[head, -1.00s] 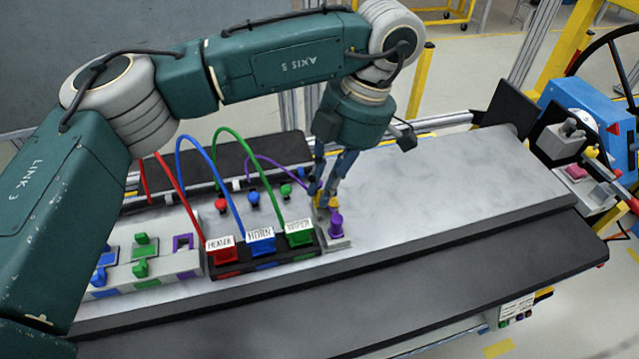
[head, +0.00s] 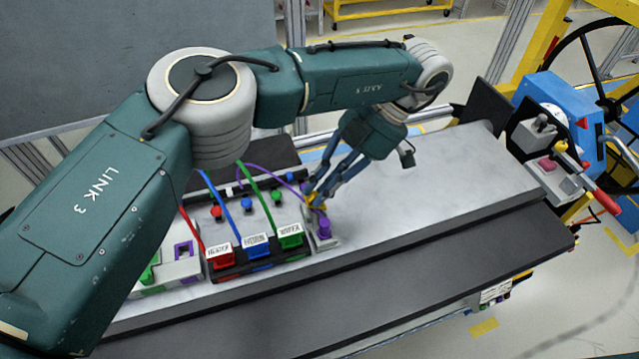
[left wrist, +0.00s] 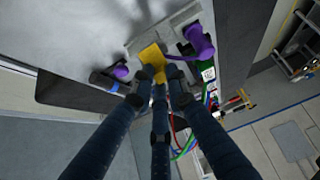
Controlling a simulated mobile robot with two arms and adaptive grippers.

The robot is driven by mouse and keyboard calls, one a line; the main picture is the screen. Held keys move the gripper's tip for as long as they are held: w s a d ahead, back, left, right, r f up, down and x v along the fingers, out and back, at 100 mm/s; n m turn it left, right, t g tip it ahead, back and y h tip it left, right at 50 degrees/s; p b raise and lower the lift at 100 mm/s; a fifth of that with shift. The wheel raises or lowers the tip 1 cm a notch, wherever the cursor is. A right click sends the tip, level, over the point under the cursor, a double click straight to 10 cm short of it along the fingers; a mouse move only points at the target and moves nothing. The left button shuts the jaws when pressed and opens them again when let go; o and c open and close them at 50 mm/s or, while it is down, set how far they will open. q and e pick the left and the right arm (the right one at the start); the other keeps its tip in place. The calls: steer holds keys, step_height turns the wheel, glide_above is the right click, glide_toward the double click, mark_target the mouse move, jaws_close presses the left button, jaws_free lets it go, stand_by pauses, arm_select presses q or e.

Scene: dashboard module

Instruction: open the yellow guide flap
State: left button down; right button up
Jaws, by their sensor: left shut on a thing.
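The yellow guide flap (left wrist: 152,56) shows in the left wrist view, on a grey fixture beside a purple connector (left wrist: 200,40). My left gripper (left wrist: 160,84) is shut on the flap's near end. In the head view the flap (head: 317,199) is a small yellow patch, partly hidden by the fingers of my left gripper (head: 310,196). The gripper comes down to it tilted, from the upper right. The purple connector (head: 323,229) stands just in front of the flap. The flap's exact angle is hard to tell. My right gripper is not in view.
Red (head: 221,257), blue (head: 257,247) and green (head: 290,238) labelled plugs with arching cables sit just left of the flap. A purple cable (head: 270,163) runs behind. The grey panel (head: 430,185) to the right is clear. A blue machine (head: 560,110) stands at far right.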

mark_target(323, 204)
arm_select(q)
steer(key=shift+s+d, duration=0.1)
steer(key=c, duration=1.8)
jaws_free()
steer(key=shift+o, duration=0.2)
step_height(323, 204, up, 10)
steer(key=shift+d, duration=0.1)
